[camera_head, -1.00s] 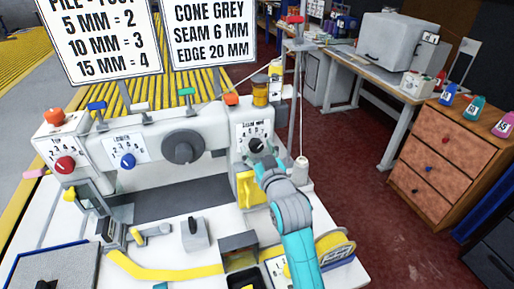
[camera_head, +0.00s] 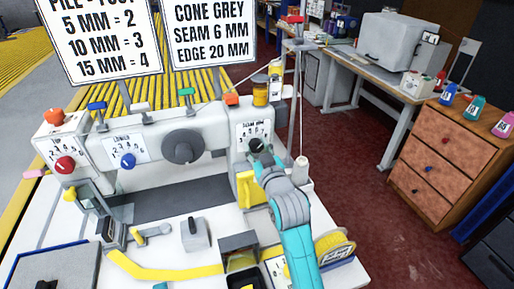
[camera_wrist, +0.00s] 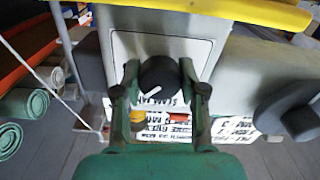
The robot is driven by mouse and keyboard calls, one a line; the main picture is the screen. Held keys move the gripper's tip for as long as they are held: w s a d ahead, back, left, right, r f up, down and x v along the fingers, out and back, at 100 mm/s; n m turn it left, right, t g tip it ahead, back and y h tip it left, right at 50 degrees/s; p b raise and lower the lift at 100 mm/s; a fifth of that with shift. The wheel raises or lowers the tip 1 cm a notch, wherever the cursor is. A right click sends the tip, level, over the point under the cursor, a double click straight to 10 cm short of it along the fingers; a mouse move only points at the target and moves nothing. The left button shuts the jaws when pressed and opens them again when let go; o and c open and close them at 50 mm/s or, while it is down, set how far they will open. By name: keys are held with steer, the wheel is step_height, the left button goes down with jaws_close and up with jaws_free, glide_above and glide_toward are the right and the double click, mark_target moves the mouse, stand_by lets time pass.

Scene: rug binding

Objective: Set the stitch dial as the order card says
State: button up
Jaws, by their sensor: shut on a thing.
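The stitch dial is a black knob (camera_head: 257,145) on a white scale plate at the right end of the sewing machine (camera_head: 212,115). My gripper (camera_head: 262,158) is at the knob in the head view. In the wrist view my gripper (camera_wrist: 160,82) has one finger on each side of the black knob (camera_wrist: 158,72), shut on it. A white pointer mark shows on the knob's lower left there. The scale numbers are too small to read surely. The order card (camera_head: 212,32) reads "cone grey, seam 6 mm, edge 20 mm".
A pile-to-foot chart (camera_head: 100,38) hangs left of the card. A red knob (camera_head: 65,164), a blue knob (camera_head: 128,160) and a large grey handwheel (camera_head: 183,146) are on the machine. A white thread cone (camera_head: 300,170) stands right of my gripper. Yellow binding (camera_head: 160,272) lies in front.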

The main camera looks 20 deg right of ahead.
steer(key=shift+n, duration=2.6)
steer(key=o, duration=1.2)
steer(key=shift+c, duration=0.2)
steer(key=s, duration=1.2)
